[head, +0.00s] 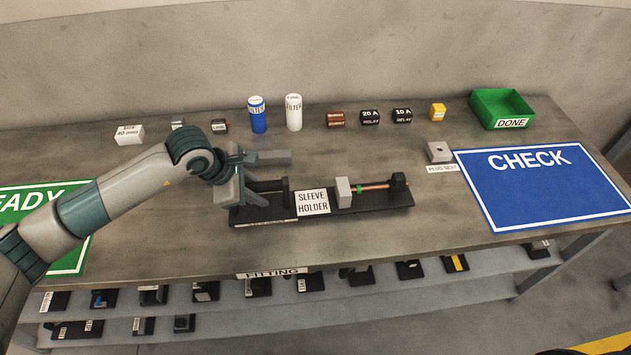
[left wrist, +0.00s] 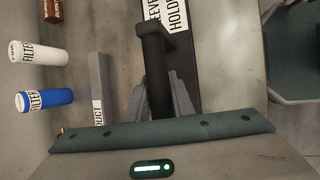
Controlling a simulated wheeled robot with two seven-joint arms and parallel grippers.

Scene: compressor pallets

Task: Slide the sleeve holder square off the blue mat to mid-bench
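The sleeve holder (head: 313,203) is a long black base with a white label, a grey block and a thin reddish rod. It lies on bare bench in the middle, clear of the blue CHECK mat (head: 540,185) at the right, its front edge roughly parallel to the bench front. My left gripper (head: 245,182) is at its left end. In the left wrist view the fingers (left wrist: 162,95) lie close against both sides of the holder's black handle (left wrist: 153,50) and appear shut on it. The fingertips are partly hidden by the handle. My right gripper is in neither view.
A grey bar (left wrist: 98,90) lies just behind the gripper. Blue (head: 257,115) and white (head: 293,112) filters, relays (head: 370,117) and a green DONE bin (head: 502,108) line the back. A grey block (head: 439,152) sits between holder and CHECK mat. The green mat (head: 75,250) is left.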

